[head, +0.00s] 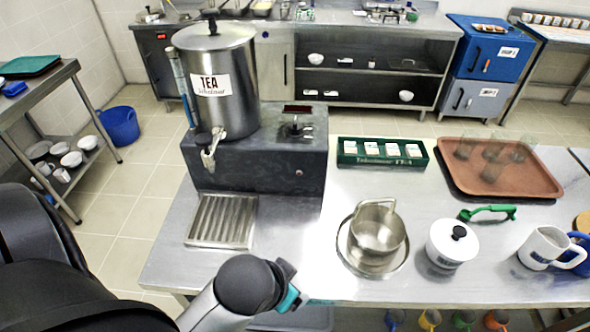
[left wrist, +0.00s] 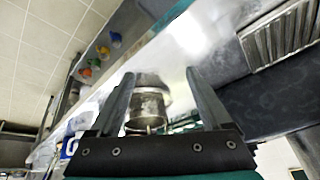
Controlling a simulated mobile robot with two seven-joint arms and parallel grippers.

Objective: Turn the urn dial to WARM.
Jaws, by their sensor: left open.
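The steel urn (head: 218,85) with a TEA label stands on a dark base block (head: 255,165). What looks like its dial (head: 295,129) is a small dark knob on a plate at the right of the block's top; its setting is too small to read. My left gripper's fingers (left wrist: 159,75) are open in the left wrist view, with a steel pot (left wrist: 148,108) seen beyond and between them. In the head view my left wrist is at the counter's front edge, well short of the dial, and its fingers are hidden. My right gripper is not in view.
A tap (head: 209,150) juts from the urn above a drip grate (head: 222,220). Right of the block are a green tea box (head: 382,153), a steel pot on a saucer (head: 377,232), a white lidded pot (head: 452,243) and a brown tray (head: 500,180). Counter between grate and saucer is clear.

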